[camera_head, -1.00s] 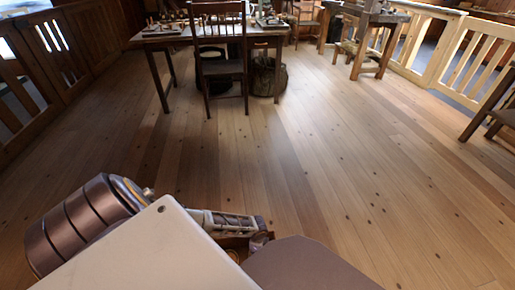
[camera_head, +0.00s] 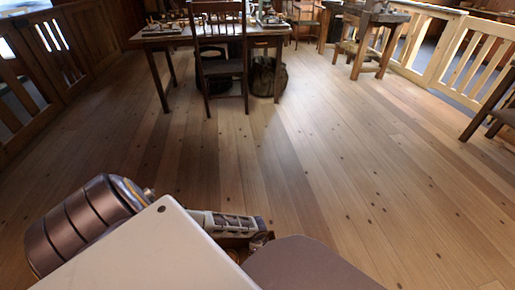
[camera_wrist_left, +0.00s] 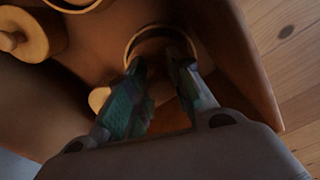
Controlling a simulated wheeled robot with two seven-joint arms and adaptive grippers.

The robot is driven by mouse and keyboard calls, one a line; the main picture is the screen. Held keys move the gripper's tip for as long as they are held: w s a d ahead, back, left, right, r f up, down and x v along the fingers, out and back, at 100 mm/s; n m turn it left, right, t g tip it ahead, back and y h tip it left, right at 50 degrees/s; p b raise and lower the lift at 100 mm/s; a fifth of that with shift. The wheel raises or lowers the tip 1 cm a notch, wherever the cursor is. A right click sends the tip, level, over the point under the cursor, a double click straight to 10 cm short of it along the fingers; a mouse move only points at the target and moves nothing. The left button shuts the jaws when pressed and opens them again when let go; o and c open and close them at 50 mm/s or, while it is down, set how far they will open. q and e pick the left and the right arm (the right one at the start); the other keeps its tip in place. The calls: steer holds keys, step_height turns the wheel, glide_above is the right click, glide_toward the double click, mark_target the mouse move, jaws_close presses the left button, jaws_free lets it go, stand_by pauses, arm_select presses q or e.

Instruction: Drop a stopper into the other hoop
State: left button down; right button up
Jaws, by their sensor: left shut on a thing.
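In the left wrist view a hoop (camera_wrist_left: 129,50) with a pale rim lies at the tips of my left gripper (camera_wrist_left: 155,64). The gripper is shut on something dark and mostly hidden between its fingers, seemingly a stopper. A second hoop (camera_wrist_left: 72,7) is cut off by the top edge. A pale wooden stopper (camera_wrist_left: 32,38) with a round knob is at the upper left, near that hoop. A pale rounded thing (camera_wrist_left: 98,98) shows beside the left finger, partly hidden. In the head view my left gripper (camera_head: 262,238) is small and partly covered. My right gripper is not in view.
The hoops are in or on a brown wooden tray (camera_wrist_left: 245,75) with a raised edge; plank floor (camera_wrist_left: 292,50) lies beyond. In the head view a chair (camera_head: 222,68) stands before a cluttered table (camera_head: 265,38). Wooden railings stand left and right. The floor between is clear.

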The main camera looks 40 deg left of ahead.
arm_select(q)
steer(key=shift+f, duration=0.15)
stand_by(0.7)
steer(key=c, duration=1.2)
jaws_free()
steer(key=o, duration=0.4)
steer(key=shift+r+p, duration=0.4)
